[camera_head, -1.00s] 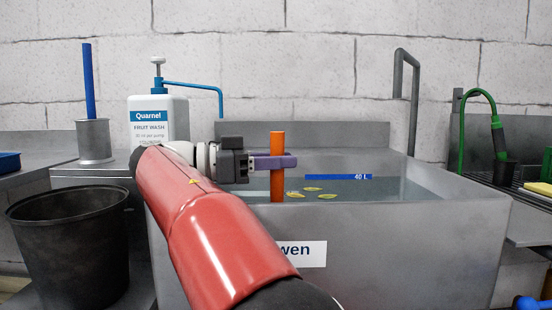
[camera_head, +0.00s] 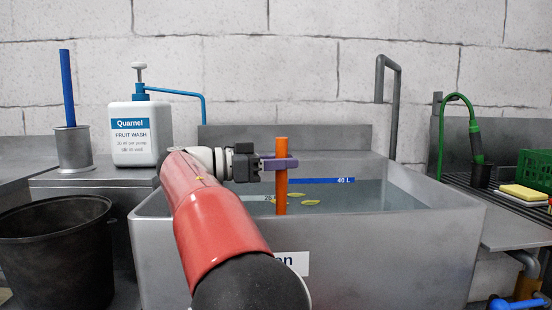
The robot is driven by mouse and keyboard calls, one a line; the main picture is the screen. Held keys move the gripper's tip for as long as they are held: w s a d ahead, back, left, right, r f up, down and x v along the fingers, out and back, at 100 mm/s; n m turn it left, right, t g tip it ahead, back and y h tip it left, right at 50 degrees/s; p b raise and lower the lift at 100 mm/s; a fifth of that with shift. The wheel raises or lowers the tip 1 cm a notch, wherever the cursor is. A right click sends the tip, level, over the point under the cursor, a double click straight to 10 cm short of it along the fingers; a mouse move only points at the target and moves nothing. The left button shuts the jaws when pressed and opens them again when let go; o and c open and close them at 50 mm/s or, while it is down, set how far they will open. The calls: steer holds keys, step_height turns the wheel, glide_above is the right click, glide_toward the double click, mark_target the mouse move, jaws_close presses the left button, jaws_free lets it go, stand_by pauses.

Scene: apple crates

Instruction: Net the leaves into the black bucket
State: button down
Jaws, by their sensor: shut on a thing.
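My gripper (camera_head: 287,163) is shut on an upright orange handle (camera_head: 281,190) over the left part of the water in a grey metal sink (camera_head: 440,235). The handle's lower end goes down behind the sink's front wall, and no net shows. Yellow leaves (camera_head: 310,202) float in the water, just right of the handle; another is partly hidden behind it. The black bucket (camera_head: 55,260) stands left of the sink, at the lower left, and the visible part of its inside looks empty.
A white fruit wash bottle (camera_head: 142,148) with a blue spout stands behind my arm. A metal cup (camera_head: 73,150) with a blue rod is farther left. A rack on the right holds a green crate (camera_head: 536,168) and a yellow sponge (camera_head: 523,193). A pipe rises behind the sink.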

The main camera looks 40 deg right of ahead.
steer(key=shift+w+d+p, duration=1.55)
steer(key=shift+d+p, duration=0.45)
steer(key=shift+d, duration=0.7)
step_height(320, 180, up, 26)
steer(key=p, duration=1.1)
steer(key=shift+f, duration=0.15)
stand_by(1.9)
